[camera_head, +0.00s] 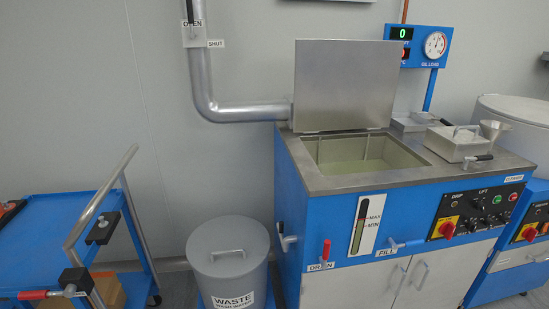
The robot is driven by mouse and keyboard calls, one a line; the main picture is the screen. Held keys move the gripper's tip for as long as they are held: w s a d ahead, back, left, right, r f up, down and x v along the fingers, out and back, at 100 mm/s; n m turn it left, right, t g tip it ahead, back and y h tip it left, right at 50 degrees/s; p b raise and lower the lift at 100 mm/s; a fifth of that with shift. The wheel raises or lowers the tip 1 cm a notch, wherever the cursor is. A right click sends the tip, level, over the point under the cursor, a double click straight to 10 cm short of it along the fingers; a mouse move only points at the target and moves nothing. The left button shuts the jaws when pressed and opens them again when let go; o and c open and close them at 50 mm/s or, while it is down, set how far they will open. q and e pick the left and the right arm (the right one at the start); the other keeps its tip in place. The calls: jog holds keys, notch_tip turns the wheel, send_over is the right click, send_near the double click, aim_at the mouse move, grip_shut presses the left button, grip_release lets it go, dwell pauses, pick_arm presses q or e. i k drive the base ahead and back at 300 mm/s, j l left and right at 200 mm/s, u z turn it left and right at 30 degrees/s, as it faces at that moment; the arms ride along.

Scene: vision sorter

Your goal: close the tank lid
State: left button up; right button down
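The tank lid (344,82) is a flat grey metal panel standing upright at the back of the tank, so the tank is open. The tank (342,184) has a metal rim on top of a blue and white cabinet. Pale greenish liquid shows inside its rectangular opening, with thin metal rods near the back wall. Neither of my grippers can be made out in the head view, and nothing touches the lid.
A grey waste bin (228,262) stands left of the cabinet. A blue cart (58,222) is at far left. A smaller covered box (455,143) with black handles sits right of the opening. A grey pipe (240,113) runs along the wall to the tank's back left.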

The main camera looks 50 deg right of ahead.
aim_at(342, 84)
jog(key=j+z, duration=0.25)
jog(key=z, duration=0.25)
jog(key=k+j+z, duration=0.1)
jog(key=z, duration=0.35)
jog(key=k+j+z, duration=0.1)
jog(key=j+z, duration=0.15)
jog(key=z, duration=0.25)
jog(key=k+j+z, duration=0.15)
jog(key=z, duration=0.35)
jog(key=k+j+z, duration=0.1)
jog(key=z, duration=0.35)
jog(key=i+l, duration=0.2)
jog(key=i, duration=0.15)
jog(key=i+l+z, duration=0.15)
jog(key=i, duration=0.25)
jog(key=l, duration=0.1)
